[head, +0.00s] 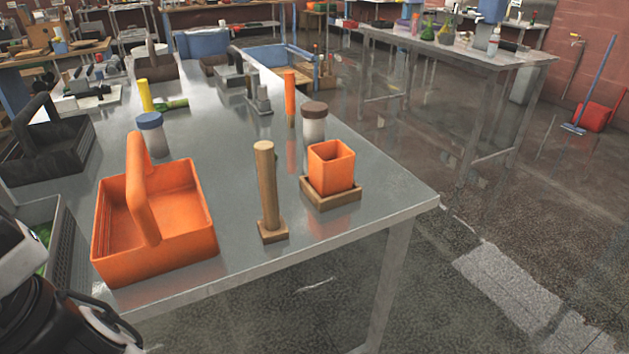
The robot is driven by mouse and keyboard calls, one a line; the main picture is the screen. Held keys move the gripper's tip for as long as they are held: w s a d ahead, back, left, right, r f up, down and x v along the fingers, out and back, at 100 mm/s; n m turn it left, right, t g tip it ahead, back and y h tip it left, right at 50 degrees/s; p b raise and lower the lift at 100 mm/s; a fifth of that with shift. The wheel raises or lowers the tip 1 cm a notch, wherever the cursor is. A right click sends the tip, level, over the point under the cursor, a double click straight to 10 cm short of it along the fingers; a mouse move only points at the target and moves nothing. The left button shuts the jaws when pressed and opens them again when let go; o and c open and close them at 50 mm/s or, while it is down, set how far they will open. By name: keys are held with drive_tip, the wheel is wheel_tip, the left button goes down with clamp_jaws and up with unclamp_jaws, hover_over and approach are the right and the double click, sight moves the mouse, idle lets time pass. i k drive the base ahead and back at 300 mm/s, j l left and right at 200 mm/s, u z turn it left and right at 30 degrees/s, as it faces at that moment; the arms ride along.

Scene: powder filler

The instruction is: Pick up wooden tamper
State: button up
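The wooden tamper (267,185) stands upright near the front edge of the metal table (225,255). It is a light brown round rod rising from a square wooden base (272,231). An orange square cup (331,167) on a wooden tray (331,197) stands just right of it. My arm shows in part at the bottom left corner, in white and black, well left of the tamper and apart from it. The gripper's fingers cannot be made out there.
An orange caddy (185,238) with a tall handle stands left of the tamper. A blue-lidded jar (152,134), a brown-lidded jar (314,123) and an upright orange stick (290,98) stand behind. A black caddy (45,150) sits far left. Bare tabletop lies around the tamper.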

sight(273, 229)
drive_tip(key=j+z, duration=0.45)
drive_tip(key=j, duration=0.15)
drive_tip(key=i+j+z, duration=0.1)
drive_tip(key=j+z, duration=0.2)
